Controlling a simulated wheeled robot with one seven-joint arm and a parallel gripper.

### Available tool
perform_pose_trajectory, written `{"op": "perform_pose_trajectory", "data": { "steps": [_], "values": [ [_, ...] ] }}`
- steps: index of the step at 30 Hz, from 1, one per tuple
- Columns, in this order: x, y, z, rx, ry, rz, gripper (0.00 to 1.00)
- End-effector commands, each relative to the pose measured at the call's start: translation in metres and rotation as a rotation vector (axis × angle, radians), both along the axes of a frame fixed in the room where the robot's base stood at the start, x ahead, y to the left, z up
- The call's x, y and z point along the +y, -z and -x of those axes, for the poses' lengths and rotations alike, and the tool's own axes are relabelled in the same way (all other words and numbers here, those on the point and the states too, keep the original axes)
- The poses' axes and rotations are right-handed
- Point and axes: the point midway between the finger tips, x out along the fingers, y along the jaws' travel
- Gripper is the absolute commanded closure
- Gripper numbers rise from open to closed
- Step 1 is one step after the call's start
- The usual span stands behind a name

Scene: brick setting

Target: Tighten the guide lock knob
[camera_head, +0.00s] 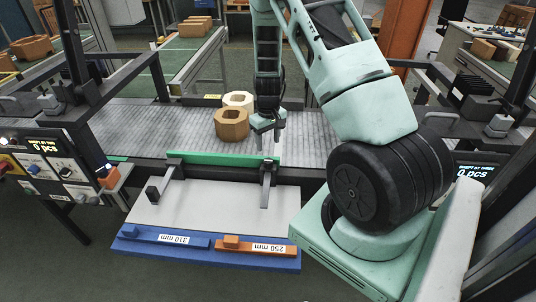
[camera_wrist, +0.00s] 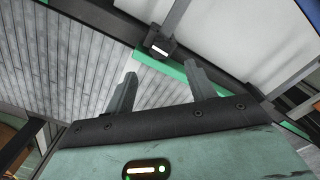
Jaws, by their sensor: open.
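The green guide rail (camera_head: 225,160) runs along the front edge of the conveyor, and it also shows in the wrist view (camera_wrist: 252,98). A left bracket (camera_head: 172,172) and a right bracket (camera_head: 267,177) reach from it over a white panel. A dark block (camera_head: 153,194) sits at the left bracket's front end. I cannot tell which part is the lock knob. My gripper (camera_head: 267,134) is open and empty above the conveyor, just behind the right bracket. In the wrist view its fingers (camera_wrist: 160,88) are apart, with a bracket's dark end (camera_wrist: 160,44) beyond them, not touching.
Two hollow blocks, one tan (camera_head: 232,124) and one pale (camera_head: 238,100), stand on the conveyor (camera_head: 135,125) left of my gripper. A blue tray (camera_head: 205,259) with a blue piece marked 310 mm and an orange piece (camera_head: 253,246) marked 250 mm lies in front. A control panel (camera_head: 62,172) stands left.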

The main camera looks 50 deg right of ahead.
Motion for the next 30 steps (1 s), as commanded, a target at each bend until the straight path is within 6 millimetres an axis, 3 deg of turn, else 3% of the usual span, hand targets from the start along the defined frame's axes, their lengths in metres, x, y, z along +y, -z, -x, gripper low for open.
{"op": "perform_pose_trajectory", "data": {
  "steps": [6,13,27,30],
  "values": [
    [0.000,0.038,0.001,0.003,0.001,-0.002,0.45],
    [0.000,0.067,0.000,0.000,0.000,0.000,0.45],
    [0.000,0.079,-0.001,-0.002,-0.001,0.000,0.45],
    [0.000,0.079,-0.001,-0.002,-0.001,0.000,0.70]
  ]
}}
